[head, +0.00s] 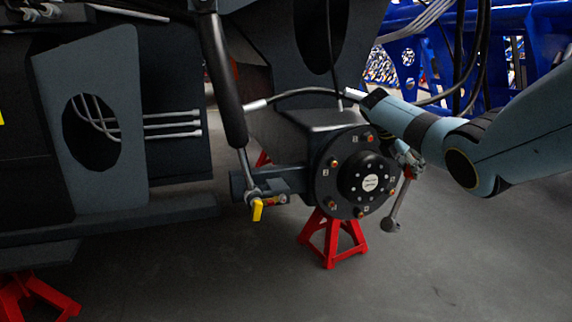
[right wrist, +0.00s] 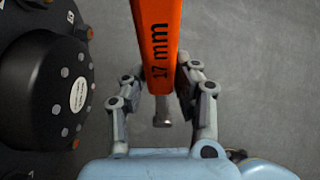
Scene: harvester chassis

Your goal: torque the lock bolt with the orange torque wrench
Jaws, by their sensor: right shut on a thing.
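The orange torque wrench shows in the right wrist view (right wrist: 160,40), marked "17 mm". My right gripper (right wrist: 158,88) is shut on its orange part. In the head view my right gripper (head: 409,162) is at the right edge of the dark round hub (head: 323,178). The wrench's grey shaft (head: 398,204) hangs down from it to a rounded end, clear of the floor. Several numbered bolts (head: 335,163) ring the hub face; I cannot tell which is the lock bolt. The hub also shows at the left of the wrist view (right wrist: 45,90). My left gripper is not in view.
A red stand (head: 333,240) is under the hub. A black cylinder (head: 221,80) with a yellow piece (head: 257,210) at its lower end is left of the hub. A hose (head: 300,92) crosses above. Blue framework (head: 510,50) stands behind. The floor at lower right is clear.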

